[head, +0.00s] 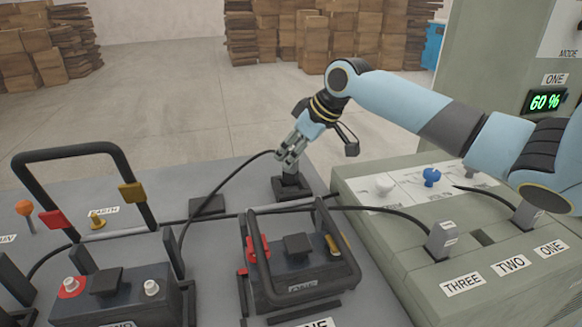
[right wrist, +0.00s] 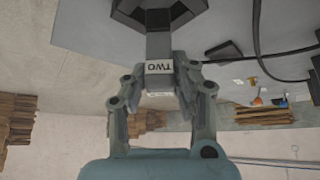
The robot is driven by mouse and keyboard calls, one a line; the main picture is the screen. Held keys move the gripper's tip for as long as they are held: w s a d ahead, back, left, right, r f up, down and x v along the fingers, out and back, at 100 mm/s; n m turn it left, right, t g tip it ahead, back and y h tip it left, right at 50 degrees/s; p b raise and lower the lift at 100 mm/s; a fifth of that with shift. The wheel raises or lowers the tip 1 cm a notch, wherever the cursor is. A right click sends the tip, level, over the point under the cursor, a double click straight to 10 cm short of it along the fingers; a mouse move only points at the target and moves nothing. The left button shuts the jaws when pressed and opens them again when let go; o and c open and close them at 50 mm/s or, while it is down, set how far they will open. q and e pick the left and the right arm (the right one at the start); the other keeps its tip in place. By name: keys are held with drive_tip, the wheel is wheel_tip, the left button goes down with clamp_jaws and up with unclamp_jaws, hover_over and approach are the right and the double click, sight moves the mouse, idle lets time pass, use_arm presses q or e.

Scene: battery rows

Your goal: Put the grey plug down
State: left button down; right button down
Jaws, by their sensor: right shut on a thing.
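My right gripper (head: 291,150) reaches down from the right and is shut on the grey plug, which shows in the right wrist view (right wrist: 158,48) with a label reading TWO. The plug is upright above a black square holder (head: 291,188) on the grey table, and its lower end meets or enters the holder; I cannot tell if it is fully seated. The holder also shows at the top of the right wrist view (right wrist: 128,12). A black cable (head: 222,187) runs from the plug down to the left. My left gripper is not in view.
A green charger (head: 400,262) at the right holds two other grey plugs (head: 442,240) (head: 527,214), with an empty slot (head: 482,238) between them. Two dark batteries with black handles (head: 300,285) (head: 112,296) stand in front. A flat black pad (head: 207,206) lies left of the holder.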

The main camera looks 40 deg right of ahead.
drive_tip(key=shift+f, duration=1.7)
drive_tip(key=c, duration=1.1)
unclamp_jaws()
drive_tip(key=shift+f, duration=0.1)
drive_tip(key=p+v, duration=0.2)
drive_tip(key=v, duration=1)
